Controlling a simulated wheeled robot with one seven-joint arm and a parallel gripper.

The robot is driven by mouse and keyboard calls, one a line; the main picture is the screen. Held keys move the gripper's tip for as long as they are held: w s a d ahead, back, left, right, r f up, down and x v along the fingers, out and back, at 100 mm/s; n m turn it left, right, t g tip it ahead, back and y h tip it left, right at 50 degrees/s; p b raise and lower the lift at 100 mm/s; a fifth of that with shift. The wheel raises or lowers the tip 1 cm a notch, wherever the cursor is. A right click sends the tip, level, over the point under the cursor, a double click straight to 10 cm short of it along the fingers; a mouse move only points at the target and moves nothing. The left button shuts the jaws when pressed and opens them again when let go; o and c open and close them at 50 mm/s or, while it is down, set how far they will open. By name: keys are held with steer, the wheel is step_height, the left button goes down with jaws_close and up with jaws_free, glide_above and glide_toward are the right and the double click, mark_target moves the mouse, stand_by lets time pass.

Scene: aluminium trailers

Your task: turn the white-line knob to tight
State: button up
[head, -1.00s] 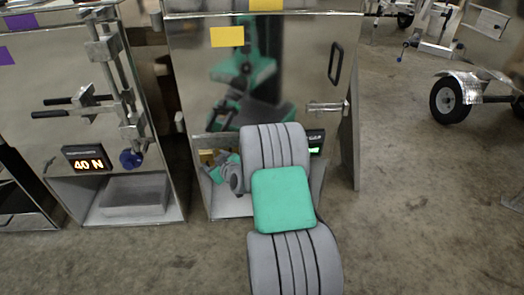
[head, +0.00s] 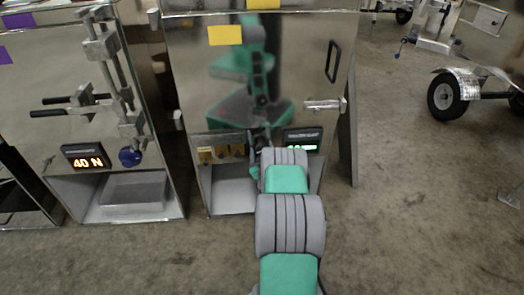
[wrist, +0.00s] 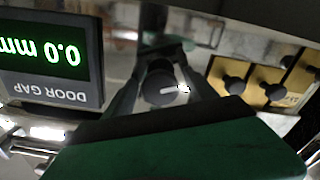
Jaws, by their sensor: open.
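The white-line knob (wrist: 158,88) is a dark round knob on the metal cabinet front in the wrist view. Its white line points to the right in that picture. My gripper (wrist: 161,74) is open, with one finger to the left and one to the right of the knob. I cannot tell whether either finger touches it. In the head view my arm and gripper cover most of the area around the knob. The door gap display (wrist: 45,55) next to it appears upside down in the wrist view and reads 0.0 mm.
Yellow plates (wrist: 262,85) with small black knobs sit close to the right finger in the wrist view. The cabinet (head: 200,90) has a door handle (head: 334,62) and a latch (head: 323,104). A neighbouring cabinet (head: 50,120) shows 40 N.

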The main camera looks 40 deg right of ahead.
steer(key=shift+c, duration=0.4)
steer(key=c, duration=1.3)
steer(key=shift+o, duration=0.2)
steer(key=shift+m, duration=0.4)
steer(key=m+b, duration=0.2)
steer(key=m, duration=0.2)
steer(key=shift+f+b, duration=0.1)
steer(key=shift+b, duration=0.3)
steer(key=m+b, duration=0.1)
steer(key=m, duration=0.5)
steer(key=shift+a+m+b, duration=0.1)
steer(key=shift+m+b, duration=0.2)
steer(key=shift+b, duration=0.1)
steer(key=m, duration=0.5)
steer(key=shift+b, duration=0.3)
steer(key=m, duration=0.6)
steer(key=shift+r, duration=0.25)
